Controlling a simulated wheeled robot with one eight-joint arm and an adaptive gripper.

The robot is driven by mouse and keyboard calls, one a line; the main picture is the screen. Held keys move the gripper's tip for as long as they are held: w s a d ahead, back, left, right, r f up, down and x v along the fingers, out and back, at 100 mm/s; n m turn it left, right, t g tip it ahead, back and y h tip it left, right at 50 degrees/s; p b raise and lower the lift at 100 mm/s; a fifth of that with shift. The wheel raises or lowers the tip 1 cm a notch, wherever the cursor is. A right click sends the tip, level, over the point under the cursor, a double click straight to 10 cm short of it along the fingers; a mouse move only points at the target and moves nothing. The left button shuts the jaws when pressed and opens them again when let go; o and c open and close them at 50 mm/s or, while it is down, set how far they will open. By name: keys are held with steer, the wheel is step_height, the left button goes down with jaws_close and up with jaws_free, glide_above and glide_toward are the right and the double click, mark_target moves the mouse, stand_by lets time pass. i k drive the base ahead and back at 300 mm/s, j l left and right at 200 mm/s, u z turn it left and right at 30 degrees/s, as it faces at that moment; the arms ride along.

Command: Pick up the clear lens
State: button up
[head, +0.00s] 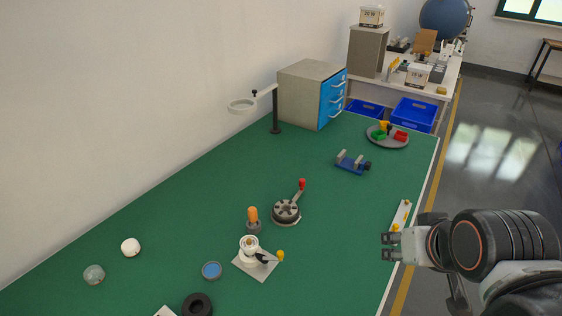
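The clear lens (94,275) looks like a small see-through grey-green dome. It lies on the green table top (150,290) at the lower left of the head view, apart from other things. A white dome (131,247) of similar size lies behind it to the right. My gripper (386,247) is at the right edge of the table, far to the right of the lens. Its two fingers are apart, with nothing seen between them.
Between my gripper and the lens stand a white socket fixture (250,246), an orange-topped piece (252,216), a round clamp with a red-knobbed lever (286,212), a blue disc (211,270) and a black ring (197,305). A wall runs along the left.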

mark_target(94, 275)
steer(key=u, duration=1.95)
